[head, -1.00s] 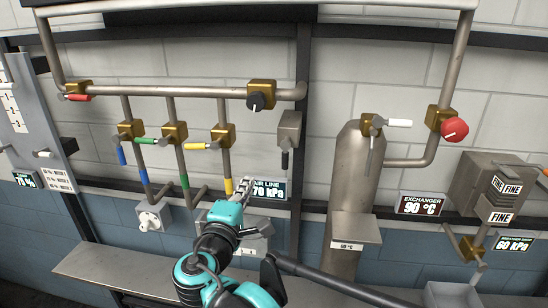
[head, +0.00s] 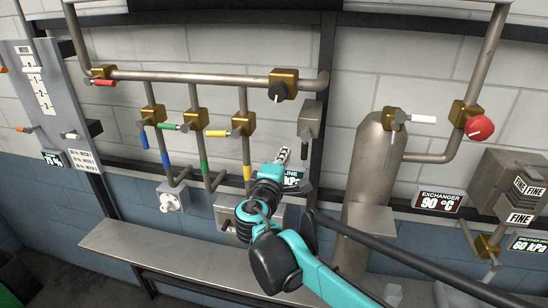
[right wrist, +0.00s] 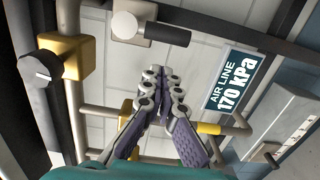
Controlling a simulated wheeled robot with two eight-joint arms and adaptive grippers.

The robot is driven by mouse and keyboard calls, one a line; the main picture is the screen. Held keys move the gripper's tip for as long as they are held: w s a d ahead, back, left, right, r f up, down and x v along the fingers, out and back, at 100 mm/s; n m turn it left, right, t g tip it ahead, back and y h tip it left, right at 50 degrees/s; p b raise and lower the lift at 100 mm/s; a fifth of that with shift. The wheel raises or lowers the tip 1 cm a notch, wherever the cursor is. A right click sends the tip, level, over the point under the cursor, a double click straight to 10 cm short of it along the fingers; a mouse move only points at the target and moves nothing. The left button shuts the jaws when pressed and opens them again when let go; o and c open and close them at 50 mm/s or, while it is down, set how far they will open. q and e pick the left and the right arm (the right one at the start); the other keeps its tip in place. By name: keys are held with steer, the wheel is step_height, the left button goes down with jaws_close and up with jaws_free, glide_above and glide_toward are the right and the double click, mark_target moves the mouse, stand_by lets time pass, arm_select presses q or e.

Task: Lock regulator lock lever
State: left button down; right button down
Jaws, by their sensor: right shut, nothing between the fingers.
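A grey box with a dark-handled lever hanging down from it (head: 306,128), apparently the lock lever, is on the wall below the black regulator knob (head: 277,92). In the right wrist view the dark lever handle (right wrist: 168,36) sticks out sideways at the top, and the black knob (right wrist: 38,68) is at left. My right gripper (head: 284,152) is shut and empty, just below and left of the lever in the head view. Its fingertips (right wrist: 162,75) show apart from the handle in the wrist view. My left gripper is not in view.
The air line display (right wrist: 230,85) reads 170 kPa and is partly hidden by my gripper in the head view. Yellow (head: 217,133), green and red valve handles are at left. A tank (head: 375,165) and red knob (head: 480,127) are at right. A shelf (head: 150,245) runs below.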

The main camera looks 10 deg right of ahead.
mark_target(305, 150)
steer(key=shift+s+d, duration=0.2)
steer(key=shift+d, duration=0.3)
steer(key=shift+s+d, duration=0.2)
steer(key=shift+d, duration=0.25)
steer(key=shift+s+d, duration=0.15)
steer(key=shift+d, duration=0.05)
steer(key=shift+n, duration=0.4)
